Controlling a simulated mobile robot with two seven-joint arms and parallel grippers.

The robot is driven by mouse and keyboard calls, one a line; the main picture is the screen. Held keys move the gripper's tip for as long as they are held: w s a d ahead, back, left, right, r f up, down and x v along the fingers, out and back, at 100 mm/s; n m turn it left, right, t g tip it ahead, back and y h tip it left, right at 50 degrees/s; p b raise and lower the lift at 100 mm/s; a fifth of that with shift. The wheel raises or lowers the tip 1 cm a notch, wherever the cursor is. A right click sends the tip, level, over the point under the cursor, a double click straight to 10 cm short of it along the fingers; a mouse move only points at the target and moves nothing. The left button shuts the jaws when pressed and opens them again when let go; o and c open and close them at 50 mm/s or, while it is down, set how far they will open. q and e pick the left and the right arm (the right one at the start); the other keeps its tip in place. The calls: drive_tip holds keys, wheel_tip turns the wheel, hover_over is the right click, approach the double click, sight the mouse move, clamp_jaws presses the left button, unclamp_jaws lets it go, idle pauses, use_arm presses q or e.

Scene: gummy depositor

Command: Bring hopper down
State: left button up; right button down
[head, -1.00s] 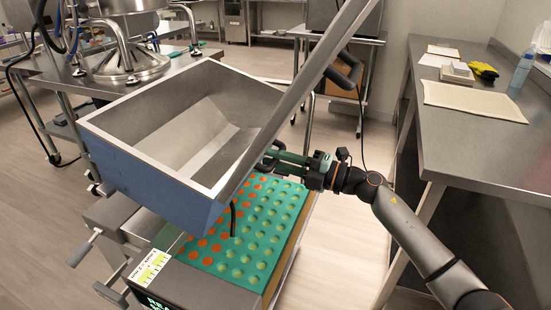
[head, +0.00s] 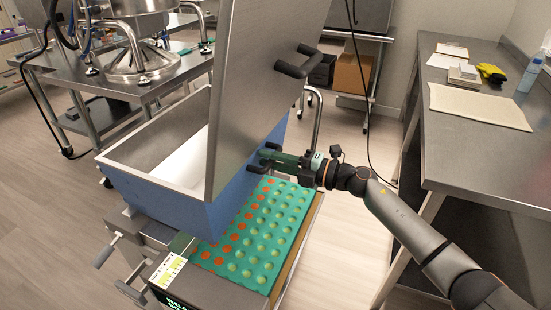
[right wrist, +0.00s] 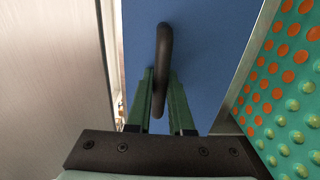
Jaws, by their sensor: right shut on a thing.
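The hopper (head: 150,195) is a blue-sided, metal-lined open bin above the green mold tray (head: 262,262). Its tall grey lid (head: 255,80) stands raised and hides part of the opening. My right gripper (head: 270,158) is at the hopper's right side. In the right wrist view its green fingers (right wrist: 160,95) are shut around the black handle (right wrist: 163,50) on the blue hopper wall (right wrist: 205,60). The mold tray's orange-filled and empty cavities also show there at the right edge. The hopper's underside is hidden. My left gripper is not in view.
A steel table (head: 480,165) with a pale mat, yellow gloves and a bottle runs along the right. A steel cart (head: 110,85) with a round metal vessel stands at the back left. The lid's black handle (head: 298,62) sticks out to the right. Floor shows between machine and right table.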

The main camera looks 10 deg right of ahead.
drive_tip(key=c, duration=1.1)
unclamp_jaws()
drive_tip(key=shift+a+r, duration=0.1)
drive_tip(key=shift+r, duration=0.2)
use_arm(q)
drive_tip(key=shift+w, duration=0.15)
use_arm(e)
drive_tip(key=shift+f, duration=0.1)
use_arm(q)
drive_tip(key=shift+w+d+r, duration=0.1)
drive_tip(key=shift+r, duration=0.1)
use_arm(e)
drive_tip(key=shift+f, duration=0.1)
use_arm(q)
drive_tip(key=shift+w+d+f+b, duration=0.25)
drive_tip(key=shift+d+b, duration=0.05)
drive_tip(key=shift+b, duration=0.2)
use_arm(e)
drive_tip(key=v, duration=1.2)
drive_tip(key=shift+s+d, duration=0.15)
drive_tip(key=shift+d, duration=0.1)
